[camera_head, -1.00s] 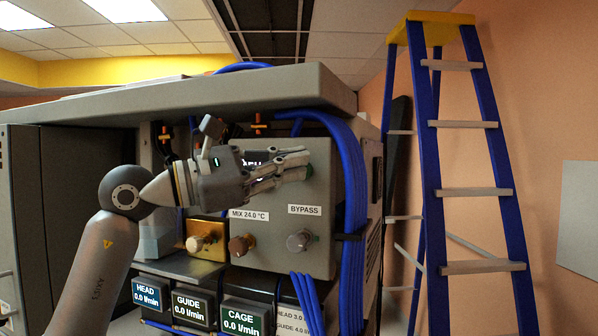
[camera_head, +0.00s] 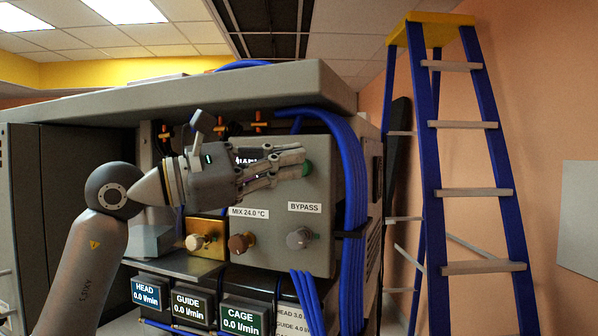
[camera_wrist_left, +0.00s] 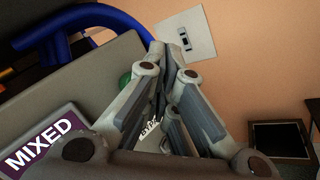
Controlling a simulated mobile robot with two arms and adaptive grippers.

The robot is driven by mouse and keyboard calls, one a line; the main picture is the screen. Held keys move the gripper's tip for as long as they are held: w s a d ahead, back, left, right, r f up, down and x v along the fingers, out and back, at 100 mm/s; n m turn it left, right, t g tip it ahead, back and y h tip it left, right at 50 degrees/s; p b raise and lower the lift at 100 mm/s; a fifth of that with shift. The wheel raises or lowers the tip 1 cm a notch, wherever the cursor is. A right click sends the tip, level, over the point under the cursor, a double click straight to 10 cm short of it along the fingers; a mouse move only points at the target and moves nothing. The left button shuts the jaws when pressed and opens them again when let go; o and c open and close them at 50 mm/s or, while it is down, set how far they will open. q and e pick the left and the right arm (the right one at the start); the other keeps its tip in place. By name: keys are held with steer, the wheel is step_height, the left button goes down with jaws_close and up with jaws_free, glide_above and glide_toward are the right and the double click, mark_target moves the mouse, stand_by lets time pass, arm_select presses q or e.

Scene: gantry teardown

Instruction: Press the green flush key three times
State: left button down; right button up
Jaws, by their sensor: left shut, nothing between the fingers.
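The green flush key (camera_head: 307,169) is on the upper right of the grey control panel (camera_head: 325,240). It is partly hidden behind the fingertips of my left gripper (camera_head: 303,158). In the left wrist view, the green key (camera_wrist_left: 125,79) shows as a small green patch beside a finger of the left gripper (camera_wrist_left: 170,52). The left gripper is shut and empty, its fingers pointing right across the panel. I cannot tell whether the fingertips touch the key. My right gripper is not in view.
Below are the BYPASS knob (camera_head: 299,238), a brown knob (camera_head: 241,243) and a brass valve block (camera_head: 207,238). Thick blue hoses (camera_head: 353,190) run right of the panel. A grey top (camera_head: 200,100) overhangs it. A blue ladder (camera_head: 432,180) stands at right.

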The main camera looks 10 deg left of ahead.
arm_select(q)
steer(key=s, duration=0.2)
steer(key=s+b, duration=0.1)
steer(key=s, duration=0.1)
steer(key=s+b, duration=0.1)
steer(key=s, duration=0.1)
steer(key=shift+a, duration=0.35)
steer(key=shift+w, duration=0.1)
stand_by(0.5)
